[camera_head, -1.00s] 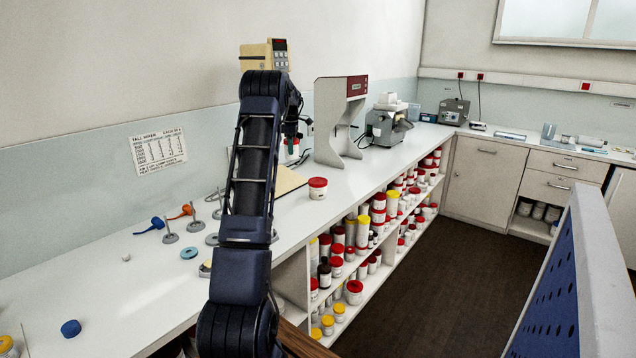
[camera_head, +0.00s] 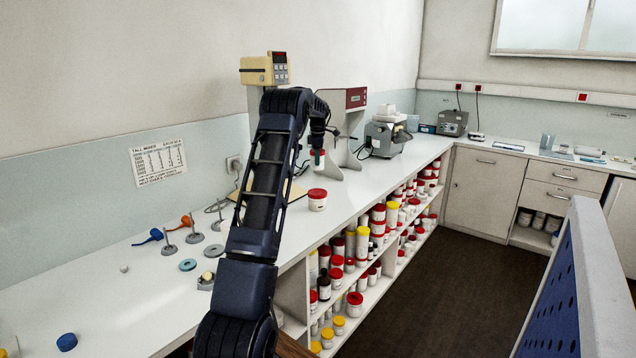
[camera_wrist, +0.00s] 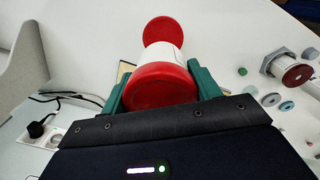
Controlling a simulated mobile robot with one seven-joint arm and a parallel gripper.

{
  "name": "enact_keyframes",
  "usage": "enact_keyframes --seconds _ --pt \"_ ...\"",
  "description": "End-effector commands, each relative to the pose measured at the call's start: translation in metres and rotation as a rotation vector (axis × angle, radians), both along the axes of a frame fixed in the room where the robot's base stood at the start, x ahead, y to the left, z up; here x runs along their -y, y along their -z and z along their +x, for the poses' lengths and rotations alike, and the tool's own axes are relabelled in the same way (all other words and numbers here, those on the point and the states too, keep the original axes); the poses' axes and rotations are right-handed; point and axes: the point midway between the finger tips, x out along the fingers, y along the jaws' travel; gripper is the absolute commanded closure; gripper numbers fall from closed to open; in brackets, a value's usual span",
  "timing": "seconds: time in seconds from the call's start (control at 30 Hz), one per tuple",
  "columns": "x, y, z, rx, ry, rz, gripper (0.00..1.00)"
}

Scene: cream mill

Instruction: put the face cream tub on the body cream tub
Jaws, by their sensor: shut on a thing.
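My gripper (camera_wrist: 160,88) is shut on a white tub with a red lid, taken as the face cream tub (camera_head: 317,160). In the wrist view its red lid (camera_wrist: 158,86) sits between the green fingers. In the head view it hangs in the air, roughly upright. Another white tub with a red lid, taken as the body cream tub (camera_head: 317,203), stands upright on the counter. In the head view it is below the held tub, with a gap between them. In the wrist view its lid (camera_wrist: 164,30) shows beyond the held tub. Labels are too small to read.
The white counter (camera_head: 345,190) is clear around the standing tub. A grey stand with a red top (camera_head: 356,98) and a grey machine (camera_head: 385,138) stand farther back. Small discs and stands (camera_head: 188,264) lie at left. Shelves below hold many tubs (camera_head: 355,298).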

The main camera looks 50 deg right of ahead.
Motion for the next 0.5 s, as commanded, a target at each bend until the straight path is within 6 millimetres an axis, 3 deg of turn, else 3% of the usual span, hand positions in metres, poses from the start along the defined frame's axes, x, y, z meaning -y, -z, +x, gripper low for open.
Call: enact_keyframes --seconds 0.2,0.5 --pt "0.000 0.047 0.000 -0.002 0.000 0.002 0.64" --pt "0.000 0.072 0.000 0.000 0.000 0.000 0.64"
